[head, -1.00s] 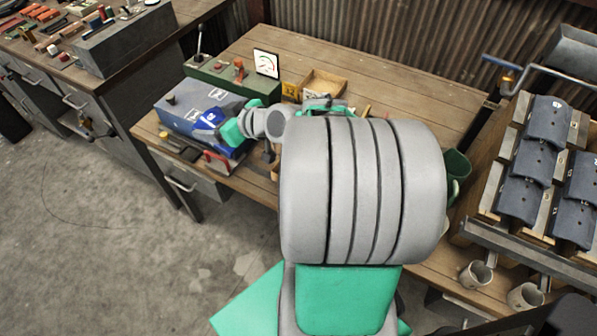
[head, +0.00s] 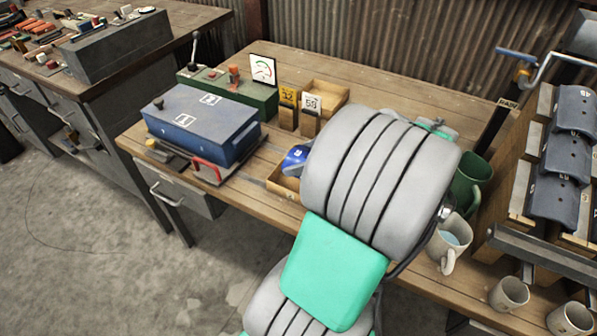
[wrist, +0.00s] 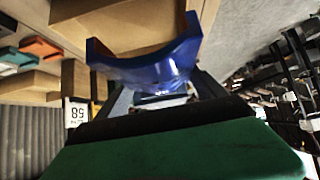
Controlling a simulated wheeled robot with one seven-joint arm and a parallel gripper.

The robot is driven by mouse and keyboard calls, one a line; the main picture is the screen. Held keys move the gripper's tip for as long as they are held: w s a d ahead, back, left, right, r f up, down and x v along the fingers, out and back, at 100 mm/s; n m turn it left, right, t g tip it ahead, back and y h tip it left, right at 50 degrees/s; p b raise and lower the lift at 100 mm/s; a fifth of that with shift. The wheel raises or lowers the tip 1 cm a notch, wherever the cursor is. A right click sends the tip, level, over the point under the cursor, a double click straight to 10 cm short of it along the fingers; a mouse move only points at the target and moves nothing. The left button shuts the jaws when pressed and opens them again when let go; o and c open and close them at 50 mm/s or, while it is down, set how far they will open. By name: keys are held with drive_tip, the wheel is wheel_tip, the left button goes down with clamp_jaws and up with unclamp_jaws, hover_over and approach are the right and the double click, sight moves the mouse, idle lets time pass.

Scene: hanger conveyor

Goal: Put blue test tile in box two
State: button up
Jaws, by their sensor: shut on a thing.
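The blue test tile (head: 295,160), a curved blue piece, shows at the left edge of my arm in the head view. It fills the upper middle of the wrist view (wrist: 150,65). My gripper (wrist: 160,97) is shut on it; in the head view my arm hides the gripper. A shallow wooden box (head: 285,186) lies under or just beside the tile, partly hidden by my arm. Another wooden box (head: 328,91) stands behind the number cards. I cannot read which box is two, nor tell whether the tile touches the near box.
A blue metal case (head: 205,125) with a red handle (head: 207,170) stands to the left. A green control box (head: 228,92) and upright number cards, yellow (head: 288,97) and white (head: 311,103), stand behind. Mugs (head: 450,240) and a rack of dark curved tiles (head: 560,155) are at right.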

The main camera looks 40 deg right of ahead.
sight(297, 161)
drive_tip(key=w+f, duration=0.1)
drive_tip(key=w+d+f, duration=0.1)
drive_tip(key=f, duration=0.1)
drive_tip(key=w+f, duration=0.1)
drive_tip(key=f, duration=0.1)
drive_tip(key=shift+w+d+f, duration=0.2)
drive_tip(key=shift+w, duration=0.2)
drive_tip(key=shift+w+d+f+b, duration=0.1)
drive_tip(key=shift+f+b, duration=0.35)
drive_tip(key=shift+f, duration=1.1)
drive_tip(key=shift+f, duration=0.2)
drive_tip(key=o, duration=1.6)
drive_tip(key=shift+c, duration=0.2)
drive_tip(key=shift+r, duration=0.1)
